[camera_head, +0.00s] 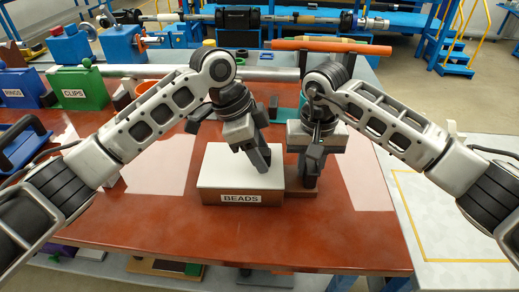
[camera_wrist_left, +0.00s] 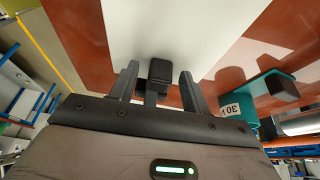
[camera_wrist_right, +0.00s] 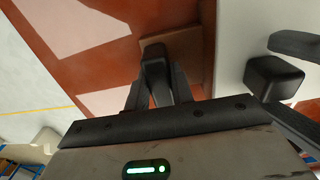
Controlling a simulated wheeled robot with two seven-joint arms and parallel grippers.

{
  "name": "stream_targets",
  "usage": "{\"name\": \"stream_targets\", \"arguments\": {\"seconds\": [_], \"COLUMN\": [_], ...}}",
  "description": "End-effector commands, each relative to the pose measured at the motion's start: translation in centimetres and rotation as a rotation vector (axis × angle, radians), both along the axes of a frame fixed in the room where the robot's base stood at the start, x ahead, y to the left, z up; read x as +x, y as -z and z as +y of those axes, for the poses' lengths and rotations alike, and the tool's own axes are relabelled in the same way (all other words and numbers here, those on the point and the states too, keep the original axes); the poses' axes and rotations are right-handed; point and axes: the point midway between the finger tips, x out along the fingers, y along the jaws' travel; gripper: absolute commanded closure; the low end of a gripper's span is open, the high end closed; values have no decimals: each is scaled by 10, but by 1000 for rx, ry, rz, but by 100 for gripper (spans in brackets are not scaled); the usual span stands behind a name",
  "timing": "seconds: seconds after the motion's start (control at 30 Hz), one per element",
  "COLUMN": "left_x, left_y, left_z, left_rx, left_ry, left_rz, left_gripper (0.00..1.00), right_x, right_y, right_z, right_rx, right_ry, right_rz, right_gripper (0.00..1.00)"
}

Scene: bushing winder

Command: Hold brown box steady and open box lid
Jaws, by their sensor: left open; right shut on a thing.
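The brown box (camera_head: 210,198) labelled BEADS stands on the red-brown tabletop with its white lid (camera_head: 222,170) on top. The lid's black knob (camera_wrist_left: 160,72) shows in the left wrist view, and also in the right wrist view (camera_wrist_right: 274,76). My left gripper (camera_head: 262,160) is open over the lid's right part, its fingers (camera_wrist_left: 156,85) on either side of the knob. My right gripper (camera_head: 308,180) is at the box's right side, shut on a black handle (camera_wrist_right: 154,58) beside the box's brown wall (camera_wrist_right: 190,55). In the head view the grippers hide the knob and handle.
A metal tube (camera_head: 160,71) lies along the back. A teal item (camera_wrist_left: 256,98) stands behind the box. The tabletop in front and to the right is clear.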

Motion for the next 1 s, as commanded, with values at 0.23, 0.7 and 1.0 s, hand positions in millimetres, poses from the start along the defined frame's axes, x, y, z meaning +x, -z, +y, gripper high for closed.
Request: {"name": "stream_targets", "arguments": {"seconds": [0.23,0.7,1.0], "left_x": [0,0,-5], "left_y": [2,2,3], "left_z": [-1,16,98], "left_rx": [0,0,2], "left_ry": [0,-4,-8], "left_rz": [0,2,2], "left_gripper": [53,100,100], "right_x": [0,0,0], "right_y": [0,0,0], "right_z": [0,0,-1], "right_rx": [0,0,-1], "right_ry": [0,0,1], "right_rz": [0,0,0], "right_gripper": [100,100,100]}}
